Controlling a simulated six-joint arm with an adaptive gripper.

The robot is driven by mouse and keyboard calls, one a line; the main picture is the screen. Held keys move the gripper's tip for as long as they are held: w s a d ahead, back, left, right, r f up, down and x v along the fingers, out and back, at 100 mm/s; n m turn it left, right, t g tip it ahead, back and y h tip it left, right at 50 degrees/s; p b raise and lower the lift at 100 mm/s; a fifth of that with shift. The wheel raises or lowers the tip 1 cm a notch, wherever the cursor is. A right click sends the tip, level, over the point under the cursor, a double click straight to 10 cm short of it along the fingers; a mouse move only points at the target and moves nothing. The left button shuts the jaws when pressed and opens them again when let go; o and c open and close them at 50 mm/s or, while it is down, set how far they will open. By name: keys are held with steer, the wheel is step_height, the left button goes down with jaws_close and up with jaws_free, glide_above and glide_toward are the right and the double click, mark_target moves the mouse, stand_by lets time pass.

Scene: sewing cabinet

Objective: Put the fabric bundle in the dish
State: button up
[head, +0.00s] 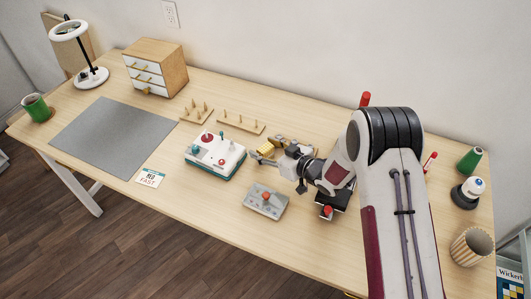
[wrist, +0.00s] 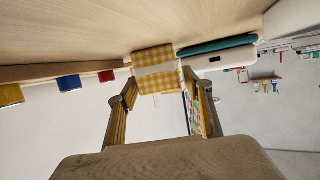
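The fabric bundle is a yellow-and-white gingham roll with a pale band; it shows in the wrist view (wrist: 155,78) and as a small yellow patch in the head view (head: 265,150). My gripper (head: 267,150) is low over the middle of the table, beside the white-and-teal box. In the wrist view its two fingers (wrist: 158,84) stand apart, with the bundle between or just beyond their tips. Contact between fingertips and bundle cannot be made out. I cannot make out a dish; my arm hides part of the table on the right.
The white-and-teal box with knobs (head: 214,157) and a grey joystick panel (head: 266,201) lie near my gripper. Peg racks (head: 238,121) stand behind. A dark red-knobbed object (head: 327,212) is under my wrist. A striped cup (head: 470,247) stands right. The grey mat (head: 112,137) is clear.

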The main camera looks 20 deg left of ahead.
mark_target(265, 147)
steer(key=c, duration=0.5)
steer(key=shift+r, duration=0.2)
steer(key=shift+r, duration=4.8)
